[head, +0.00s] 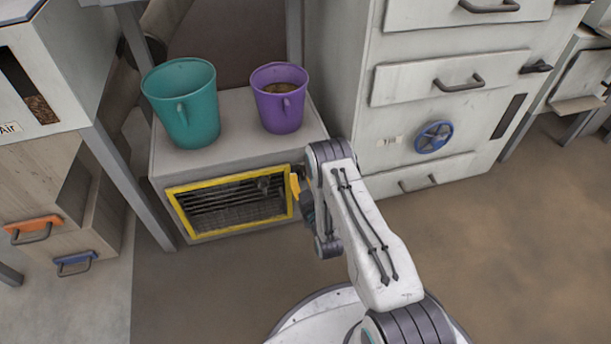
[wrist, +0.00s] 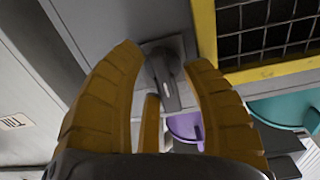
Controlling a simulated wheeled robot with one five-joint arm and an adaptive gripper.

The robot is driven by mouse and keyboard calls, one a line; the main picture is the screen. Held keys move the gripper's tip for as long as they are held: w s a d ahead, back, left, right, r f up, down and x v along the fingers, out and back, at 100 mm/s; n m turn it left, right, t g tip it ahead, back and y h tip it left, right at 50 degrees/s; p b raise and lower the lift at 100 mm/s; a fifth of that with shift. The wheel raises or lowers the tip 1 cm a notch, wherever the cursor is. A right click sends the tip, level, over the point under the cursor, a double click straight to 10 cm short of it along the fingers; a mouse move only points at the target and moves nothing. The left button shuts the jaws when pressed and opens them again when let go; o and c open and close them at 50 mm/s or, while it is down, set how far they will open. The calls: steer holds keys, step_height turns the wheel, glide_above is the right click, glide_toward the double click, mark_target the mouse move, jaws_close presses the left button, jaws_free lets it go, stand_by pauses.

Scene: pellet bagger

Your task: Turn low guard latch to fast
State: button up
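The low guard (head: 232,202) is a dark mesh in a yellow frame, on the front of a low grey cabinet. Its frame (wrist: 207,30) also shows at the upper right of the wrist view. The latch (wrist: 168,82) is a dark grey lever on a square plate beside the frame, with a small pale mark on it. In the wrist picture the lever points down and slightly right from its pivot. My gripper (wrist: 168,62) has its orange fingers spread on both sides of the lever, with visible gaps. In the head view my gripper (head: 297,186) is at the guard's right edge, mostly hidden by my arm.
A teal bucket (head: 190,115) and a purple bucket (head: 281,112) with contents stand on the cabinet top (head: 232,135). A drawer cabinet (head: 385,150) with a blue handwheel (head: 434,136) stands close on the right. Open floor (head: 500,250) lies in front.

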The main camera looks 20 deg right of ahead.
jaws_close()
steer(key=shift+r+n+p, duration=0.1)
steer(key=shift+n+p, duration=0.2)
steer(key=shift+p, duration=0.1)
steer(key=n+p, duration=0.2)
steer(key=p, duration=0.1)
steer(key=shift+a+r+n, duration=0.1)
steer(key=shift+r+n, duration=0.1)
steer(key=shift+n, duration=0.2)
steer(key=n+p, duration=0.3)
steer(key=n, duration=0.1)
steer(key=shift+a+n+p, duration=0.1)
steer(key=shift+n+p, duration=0.2)
steer(key=shift+p, duration=0.1)
steer(key=n+p, duration=0.1)
steer(key=n, duration=0.4)
steer(key=shift+a+p, duration=0.1)
steer(key=shift+p, duration=0.2)
steer(key=shift+f+n+p, duration=0.1)
steer(key=shift+n+p, duration=0.5)
steer(key=shift+n, duration=1.9)
